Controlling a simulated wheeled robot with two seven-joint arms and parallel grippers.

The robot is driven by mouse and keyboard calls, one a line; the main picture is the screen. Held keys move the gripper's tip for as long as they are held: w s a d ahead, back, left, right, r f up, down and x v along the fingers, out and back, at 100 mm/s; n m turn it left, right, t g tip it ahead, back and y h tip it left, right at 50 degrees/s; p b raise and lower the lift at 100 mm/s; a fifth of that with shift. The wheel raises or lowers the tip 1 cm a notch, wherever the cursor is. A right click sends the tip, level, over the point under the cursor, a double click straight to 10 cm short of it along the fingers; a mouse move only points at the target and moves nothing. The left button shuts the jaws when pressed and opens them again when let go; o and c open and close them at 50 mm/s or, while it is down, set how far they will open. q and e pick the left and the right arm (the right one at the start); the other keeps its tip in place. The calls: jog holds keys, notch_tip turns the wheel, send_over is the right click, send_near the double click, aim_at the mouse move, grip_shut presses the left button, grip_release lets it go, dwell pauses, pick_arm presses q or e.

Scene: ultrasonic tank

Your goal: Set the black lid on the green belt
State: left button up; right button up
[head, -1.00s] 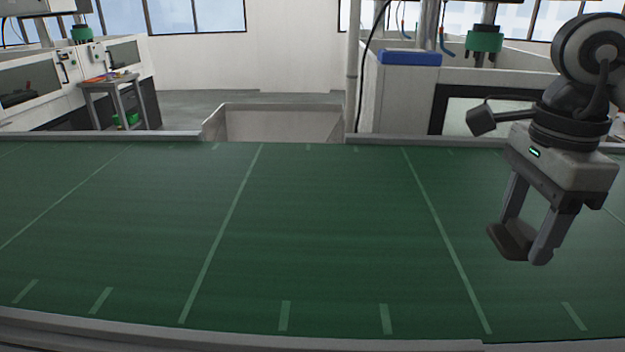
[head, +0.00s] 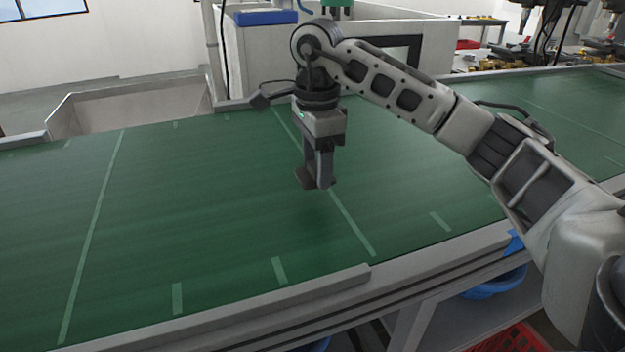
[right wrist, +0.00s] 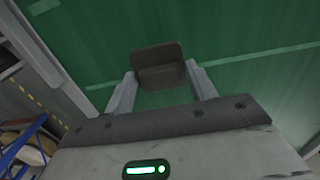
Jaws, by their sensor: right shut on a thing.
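The black lid (head: 304,179) is a small dark, brownish-black piece between the fingertips of my right gripper (head: 319,182). In the right wrist view the lid (right wrist: 158,66) shows between the two grey fingers of the gripper (right wrist: 162,78), which are shut on it. The lid is over the green belt (head: 200,215), near a pale cross line. I cannot tell whether a gap is left between lid and belt. My left gripper is not in view.
The belt around the gripper is clear, with pale line marks. A grey rail (head: 230,312) runs along its near edge. A grey open bin (head: 125,108) stands beyond the far edge. A blue basin (head: 495,283) and a red crate (head: 508,340) are below the belt.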

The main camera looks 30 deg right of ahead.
aim_at(313, 179)
jog(key=shift+w+a+f, duration=0.1)
jog(key=shift+w+f, duration=0.4)
jog(key=shift+f, duration=1.55)
jog(key=shift+f, duration=0.2)
jog(key=o, duration=1.2)
jog(key=shift+r, duration=0.1)
notch_tip(313, 179, up, 12)
jog(key=shift+r+p, duration=0.1)
jog(key=shift+p, duration=0.7)
